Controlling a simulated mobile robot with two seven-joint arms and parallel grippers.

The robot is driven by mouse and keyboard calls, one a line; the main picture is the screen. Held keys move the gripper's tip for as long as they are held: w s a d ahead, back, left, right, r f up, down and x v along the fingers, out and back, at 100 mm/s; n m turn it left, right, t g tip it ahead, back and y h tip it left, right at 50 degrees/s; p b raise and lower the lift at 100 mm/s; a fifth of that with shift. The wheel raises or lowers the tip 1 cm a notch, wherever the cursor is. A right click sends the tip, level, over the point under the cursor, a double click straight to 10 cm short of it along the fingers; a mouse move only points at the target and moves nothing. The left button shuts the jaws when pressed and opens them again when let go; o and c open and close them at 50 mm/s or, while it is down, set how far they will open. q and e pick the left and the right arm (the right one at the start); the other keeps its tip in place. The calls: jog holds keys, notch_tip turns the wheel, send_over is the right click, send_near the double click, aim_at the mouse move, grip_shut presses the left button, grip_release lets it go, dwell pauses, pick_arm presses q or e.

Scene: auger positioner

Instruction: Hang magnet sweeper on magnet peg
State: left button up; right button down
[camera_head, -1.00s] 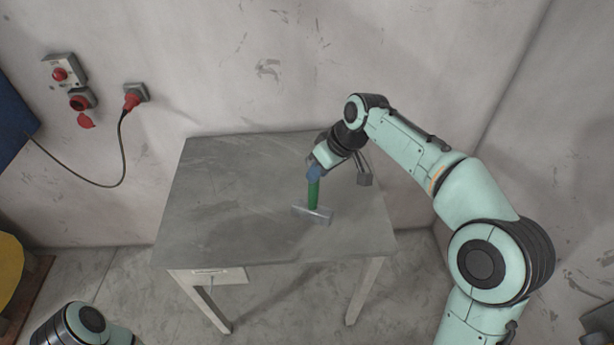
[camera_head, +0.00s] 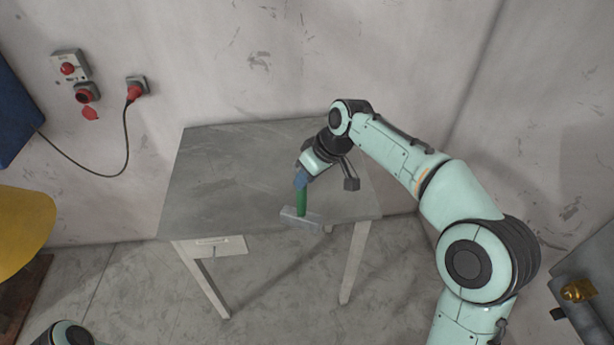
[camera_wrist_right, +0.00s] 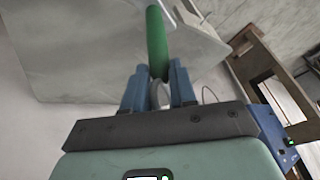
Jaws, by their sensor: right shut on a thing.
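The magnet sweeper has a green handle (camera_head: 302,203) and a grey bar-shaped head (camera_head: 301,219). My right gripper (camera_head: 300,182) is shut on the upper end of the handle, with the head hanging below. In the head view the head lies over the table's front edge; I cannot tell its exact height. In the right wrist view the green handle (camera_wrist_right: 156,40) runs out from between the blue fingers (camera_wrist_right: 158,85). My left gripper is out of view; only a bit of my left arm shows at the bottom left. I see no magnet peg.
A grey table (camera_head: 220,170) stands against the wall, its top otherwise bare. A grey unit with a brass-coloured part (camera_head: 578,291) is at the lower right. A yellow rounded object (camera_head: 22,230) is at the left. A red plug with a cable (camera_head: 134,92) is on the wall.

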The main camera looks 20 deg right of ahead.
notch_tip(320, 180, down, 19)
jog(key=s+a+m+t+h, duration=0.1)
jog(key=s+a+m, duration=0.1)
jog(key=m, duration=0.2)
jog(key=shift+a+f+h, duration=0.15)
jog(key=shift+a+h, duration=0.1)
jog(key=shift+h, duration=0.05)
jog(key=shift+w, duration=0.1)
